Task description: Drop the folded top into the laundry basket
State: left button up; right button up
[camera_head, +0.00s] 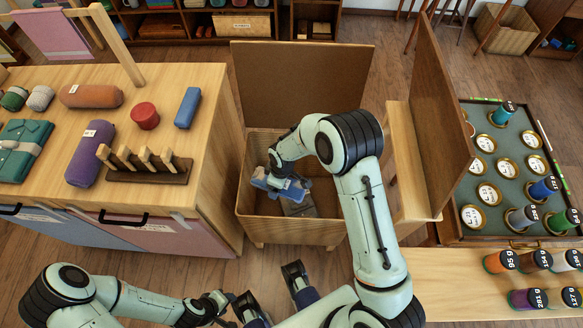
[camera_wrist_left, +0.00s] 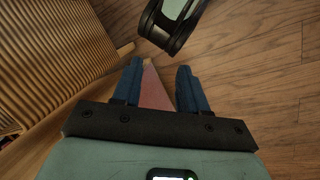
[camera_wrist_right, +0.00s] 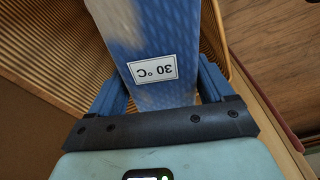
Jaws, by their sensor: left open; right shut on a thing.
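The laundry basket (camera_head: 290,231) is a light wooden, open-topped box in the middle of the head view. Its ribbed inner wall (camera_wrist_right: 45,50) shows in the right wrist view. My right gripper (camera_head: 285,172) reaches over the basket and is shut on the folded top (camera_head: 262,180), which is blue and white. In the right wrist view the top (camera_wrist_right: 165,30) hangs between the fingers with a "30 °C" label facing the camera. A grey folded thing (camera_head: 301,208) lies lower inside the basket. My left gripper (camera_wrist_left: 158,88) is open and empty, low beside a ribbed wall.
A wooden counter (camera_head: 212,105) on the left holds rolled cloths, a red round tin (camera_head: 145,115) and a pegged rack (camera_head: 145,168). A tall brown panel (camera_head: 300,80) stands behind the basket.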

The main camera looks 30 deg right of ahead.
pick_arm(q)
jog(key=w+a+f+t+y+b, duration=0.1)
jog(key=w+f+b, duration=0.2)
jog(key=f+b, duration=0.25)
jog(key=w+a+f+t+b, duration=0.1)
jog(key=w+a+f+b, duration=0.1)
jog(key=w+f+b, duration=0.4)
pick_arm(e)
jog(key=w+d+n+g+p, duration=0.1)
jog(key=w+d+n, duration=0.55)
jog(key=n, duration=0.65)
pick_arm(q)
jog(key=s+a+f+n+g+b, duration=0.1)
jog(key=s+f+b, duration=0.2)
jog(key=s+f, duration=0.4)
jog(key=shift+a+b, duration=0.3)
jog(key=shift+b, duration=0.1)
pick_arm(e)
notch_tip(320, 180, down, 6)
jog(key=s+d, duration=0.1)
jog(key=shift+s+d+f+y, duration=0.2)
jog(key=shift+s+d+y, duration=0.05)
jog(key=shift+s+y, duration=0.05)
jog(key=o, duration=1)
